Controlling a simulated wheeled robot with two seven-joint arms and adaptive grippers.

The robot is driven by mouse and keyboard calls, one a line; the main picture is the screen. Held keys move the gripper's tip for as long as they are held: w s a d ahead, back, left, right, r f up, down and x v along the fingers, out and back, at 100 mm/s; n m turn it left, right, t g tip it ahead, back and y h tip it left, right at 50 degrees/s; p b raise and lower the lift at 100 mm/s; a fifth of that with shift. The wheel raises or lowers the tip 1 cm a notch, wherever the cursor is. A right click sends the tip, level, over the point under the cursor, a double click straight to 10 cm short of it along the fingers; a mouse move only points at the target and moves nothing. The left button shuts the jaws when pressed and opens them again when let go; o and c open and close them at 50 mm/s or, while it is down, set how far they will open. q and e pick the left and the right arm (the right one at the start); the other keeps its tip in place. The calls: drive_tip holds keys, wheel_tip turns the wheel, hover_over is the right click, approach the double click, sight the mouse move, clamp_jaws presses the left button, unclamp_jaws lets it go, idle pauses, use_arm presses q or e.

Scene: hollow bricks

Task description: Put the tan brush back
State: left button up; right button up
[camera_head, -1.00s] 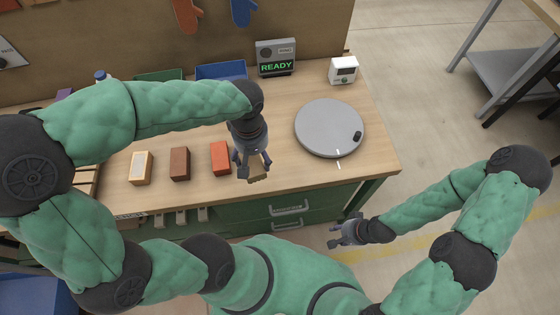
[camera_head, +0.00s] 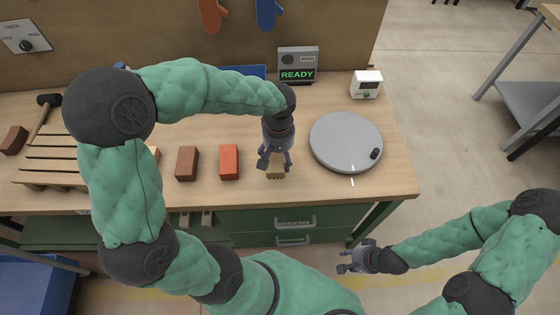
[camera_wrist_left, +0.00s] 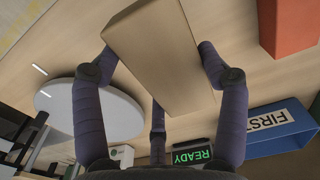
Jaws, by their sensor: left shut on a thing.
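My right gripper (camera_head: 352,262) is open and empty, in front of the bench and low to the right.
An orange brick (camera_head: 229,162) and a brown brick (camera_head: 187,164) stand left of the gripper. A round grey disc (camera_head: 345,141) lies at right. A READY display (camera_head: 297,66) and white box (camera_head: 366,85) stand behind. A slatted rack (camera_head: 50,160) lies at left.

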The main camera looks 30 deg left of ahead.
sight(280, 159)
use_arm(q)
drive_tip(key=shift+w+a+f+b, duration=0.15)
drive_tip(key=shift+w+f, duration=0.25)
drive_tip(key=shift+f, duration=0.15)
drive_tip(key=shift+w+a+f+b, duration=0.1)
drive_tip(key=shift+w+f+b, duration=0.05)
drive_tip(key=shift+w+f, duration=0.35)
drive_tip(key=shift+f+b, duration=0.45)
drive_tip(key=shift+f, duration=1.15)
drive_tip(key=shift+f, duration=0.1)
drive_tip(key=o, duration=1.2)
drive_tip(key=shift+f, duration=0.1)
drive_tip(key=shift+r, duration=0.4)
wheel_tip(280, 159, up, 12)
drive_tip(key=p, duration=0.3)
drive_tip(key=shift+f, duration=0.2)
